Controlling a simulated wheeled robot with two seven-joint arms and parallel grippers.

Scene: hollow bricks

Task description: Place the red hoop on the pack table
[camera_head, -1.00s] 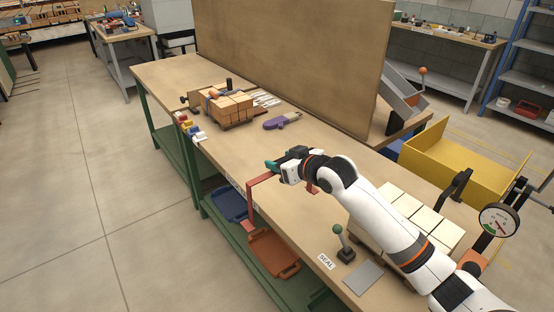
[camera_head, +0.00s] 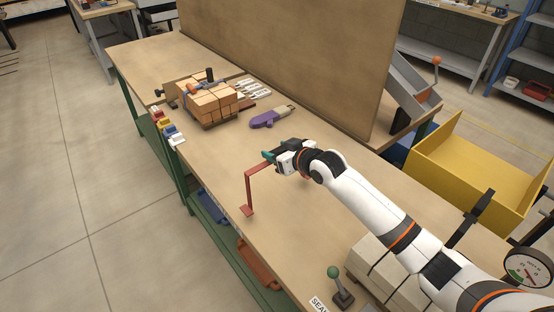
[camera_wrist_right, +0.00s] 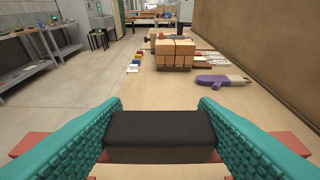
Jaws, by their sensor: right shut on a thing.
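The red hoop (camera_head: 248,188) is a thin red bracket with a flat foot. It stands upright over the bare top of the wooden pack table (camera_head: 215,160), near the front edge. I cannot tell whether its feet touch the top. My right gripper (camera_head: 269,157) is shut on the hoop's top. In the right wrist view the teal fingers (camera_wrist_right: 160,135) close on a dark grip bar (camera_wrist_right: 160,128), with red hoop parts (camera_wrist_right: 34,143) showing at both sides. The hoop's far side is mostly hidden behind my arm. My left gripper is not in view.
A strapped stack of orange bricks (camera_head: 210,98) and a purple-handled tool (camera_head: 268,118) lie farther back on the table. A tall brown panel (camera_head: 300,60) stands behind. A green-knobbed lever (camera_head: 338,285) and pale blocks (camera_head: 375,262) are near my arm. A yellow bin (camera_head: 470,170) stands at right.

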